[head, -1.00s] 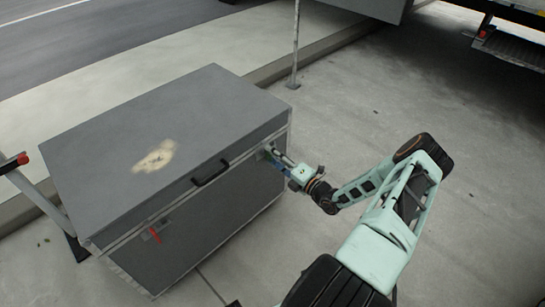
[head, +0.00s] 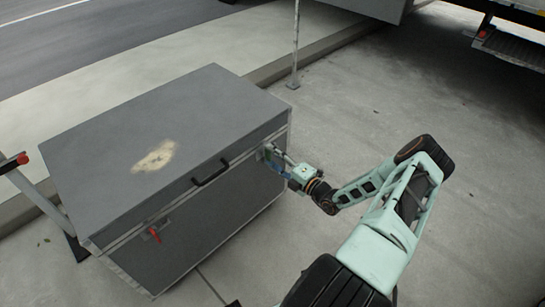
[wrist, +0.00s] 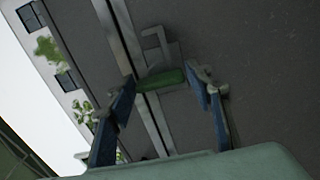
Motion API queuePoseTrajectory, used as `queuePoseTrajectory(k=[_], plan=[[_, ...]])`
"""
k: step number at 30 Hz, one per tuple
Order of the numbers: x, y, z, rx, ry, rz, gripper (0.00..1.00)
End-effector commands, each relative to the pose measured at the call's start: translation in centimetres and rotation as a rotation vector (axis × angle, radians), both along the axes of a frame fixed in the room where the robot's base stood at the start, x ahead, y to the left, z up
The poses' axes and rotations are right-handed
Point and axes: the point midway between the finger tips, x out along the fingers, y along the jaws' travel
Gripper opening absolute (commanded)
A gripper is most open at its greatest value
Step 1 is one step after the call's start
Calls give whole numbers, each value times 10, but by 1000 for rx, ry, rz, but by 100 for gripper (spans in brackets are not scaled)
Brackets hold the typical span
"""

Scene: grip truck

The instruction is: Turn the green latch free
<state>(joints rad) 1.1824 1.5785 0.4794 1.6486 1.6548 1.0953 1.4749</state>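The green latch (wrist: 162,79) is on the front of a large grey case (head: 150,130), at the seam under the lid, with a grey metal hasp beside it. My gripper (wrist: 164,82) is open, with one blue finger on each side of the latch. The left fingertip looks very close to the latch's left end; I cannot tell if it touches. A small gap shows at the right end. In the head view my gripper (head: 268,158) is at the right part of the case front and hides the latch.
A red latch (head: 154,235) and a black handle (head: 210,174) are on the same case front. A thin pole (head: 295,50) stands behind the case. A trolley frame (head: 40,195) is at the left. The pavement to the right is clear.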

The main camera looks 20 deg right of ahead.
Motion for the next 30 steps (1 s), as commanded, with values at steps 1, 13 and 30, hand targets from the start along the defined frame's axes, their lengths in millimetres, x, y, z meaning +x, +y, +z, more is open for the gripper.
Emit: queuePoseTrajectory(k=[1, 13, 30], plan=[[0, 0, 0, -1, 0, 0, 55], [-3, -2, 1, -3, -2, -2, 61], [-98, -37, 1, -3, -1, -3, 61]])
